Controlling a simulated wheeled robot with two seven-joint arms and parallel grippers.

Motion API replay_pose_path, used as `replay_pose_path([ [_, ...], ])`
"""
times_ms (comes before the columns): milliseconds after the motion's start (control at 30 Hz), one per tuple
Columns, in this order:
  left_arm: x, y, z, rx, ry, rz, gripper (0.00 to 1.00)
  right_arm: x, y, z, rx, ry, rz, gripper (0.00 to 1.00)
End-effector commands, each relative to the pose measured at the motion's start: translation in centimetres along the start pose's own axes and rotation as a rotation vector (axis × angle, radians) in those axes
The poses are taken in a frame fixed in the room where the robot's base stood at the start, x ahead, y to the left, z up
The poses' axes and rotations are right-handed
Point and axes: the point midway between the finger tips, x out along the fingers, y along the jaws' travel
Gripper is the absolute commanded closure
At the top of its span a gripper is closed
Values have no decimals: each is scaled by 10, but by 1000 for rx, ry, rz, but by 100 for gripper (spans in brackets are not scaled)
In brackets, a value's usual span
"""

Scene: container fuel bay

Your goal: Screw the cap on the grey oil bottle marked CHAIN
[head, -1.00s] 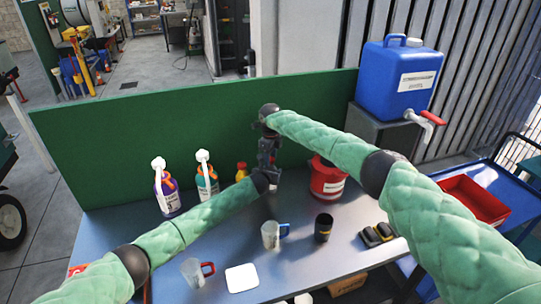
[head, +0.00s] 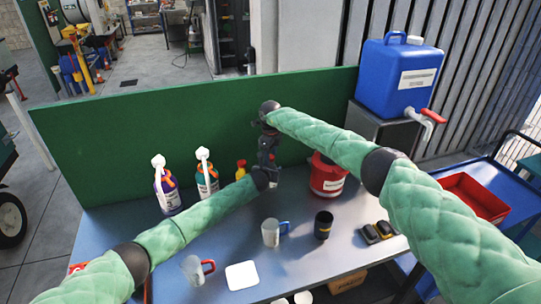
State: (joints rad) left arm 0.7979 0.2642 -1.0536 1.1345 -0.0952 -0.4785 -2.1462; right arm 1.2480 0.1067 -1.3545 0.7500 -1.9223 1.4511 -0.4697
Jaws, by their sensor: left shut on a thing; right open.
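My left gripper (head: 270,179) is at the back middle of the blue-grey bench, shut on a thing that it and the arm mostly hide. A small pale patch shows at its fingers; it looks like part of the grey oil bottle, but I cannot read any CHAIN mark. My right gripper (head: 268,158) hangs pointing down just above the left one and is open. The two grippers overlap in the head view, so the bottle's mouth and any gap between them are hidden. I cannot make out the cap.
A red bucket (head: 326,178) stands right. Cups (head: 270,233) (head: 323,225), a clear mug (head: 194,269) and a white pad (head: 242,275) lie in front. A green panel (head: 180,115) closes the back.

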Motion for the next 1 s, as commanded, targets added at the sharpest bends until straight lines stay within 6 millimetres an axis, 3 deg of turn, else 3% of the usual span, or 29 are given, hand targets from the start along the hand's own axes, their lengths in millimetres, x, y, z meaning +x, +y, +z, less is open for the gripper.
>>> replay_pose_path([
  [167,0,1,-6,0,7,2,100,-20,0,1,-3,-3,-2,43],
  [600,0,1,-6,1,6,2,100,-98,0,0,-1,-2,-3,43],
  [800,0,1,-6,1,6,2,100,-116,1,0,0,-1,-1,43],
  [1000,0,1,-6,1,6,2,100,-120,1,0,0,-1,-1,43],
])
